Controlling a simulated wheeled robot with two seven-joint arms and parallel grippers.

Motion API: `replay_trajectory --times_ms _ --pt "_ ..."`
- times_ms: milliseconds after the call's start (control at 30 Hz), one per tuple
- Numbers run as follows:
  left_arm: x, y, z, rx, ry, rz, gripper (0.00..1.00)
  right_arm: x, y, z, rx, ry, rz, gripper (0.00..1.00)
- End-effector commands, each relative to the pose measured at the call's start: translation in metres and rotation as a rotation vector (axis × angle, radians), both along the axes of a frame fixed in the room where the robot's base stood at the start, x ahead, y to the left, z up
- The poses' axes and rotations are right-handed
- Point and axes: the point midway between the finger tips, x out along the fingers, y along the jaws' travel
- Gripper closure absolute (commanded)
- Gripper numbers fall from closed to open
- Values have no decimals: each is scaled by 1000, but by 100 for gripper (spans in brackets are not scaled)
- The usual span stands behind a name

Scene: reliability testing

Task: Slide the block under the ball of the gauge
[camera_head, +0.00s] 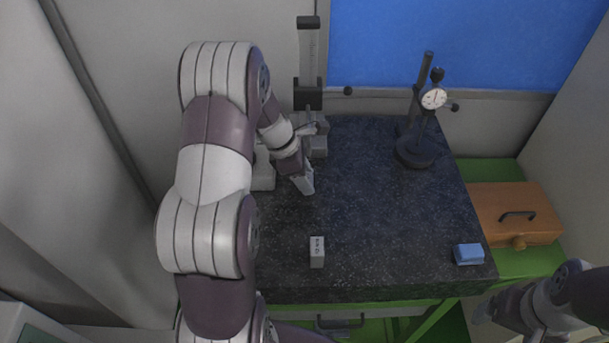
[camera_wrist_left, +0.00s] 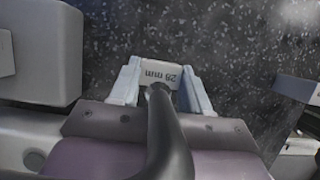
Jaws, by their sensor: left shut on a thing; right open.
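My left gripper (camera_head: 305,185) is low over the dark granite plate, left of its middle. In the left wrist view, its two pale fingers (camera_wrist_left: 160,88) are shut on a small grey block marked 28 mm (camera_wrist_left: 160,72). In the head view the gripper mostly hides this block. A tall gauge with a column and black carriage (camera_head: 308,94) stands just behind the gripper. A dial gauge (camera_head: 433,97) on a round black base stands at the back right. I cannot clearly tell a measuring ball on either. My right gripper (camera_head: 484,312) is open at the lower right.
A second grey block (camera_head: 317,252) with printing lies near the front of the granite plate (camera_head: 390,225). A blue block (camera_head: 468,254) lies at its front right corner. An orange-brown case (camera_head: 515,213) stands to the right. The middle of the plate is clear.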

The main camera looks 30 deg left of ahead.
Motion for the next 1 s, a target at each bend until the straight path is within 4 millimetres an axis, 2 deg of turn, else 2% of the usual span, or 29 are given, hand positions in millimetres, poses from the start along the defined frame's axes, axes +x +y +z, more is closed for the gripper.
replay_trajectory --times_ms 67,100,200,567,767,1000 --pt "0 -1 0 -2 1 -2 93 0 0 0 0 0 0 12" --pt "0 -1 0 -2 1 -2 50 0 0 0 0 0 0 12" --pt "0 -1 0 -1 0 -1 24 0 0 0 0 0 0 12" --pt "0 0 5 0 -1 -2 24 0 0 4 0 0 0 12" --pt "-1 2 26 -1 0 -4 24 0 0 25 0 0 0 12" --pt "-2 6 65 -2 0 -11 24 0 0 63 0 0 0 12"
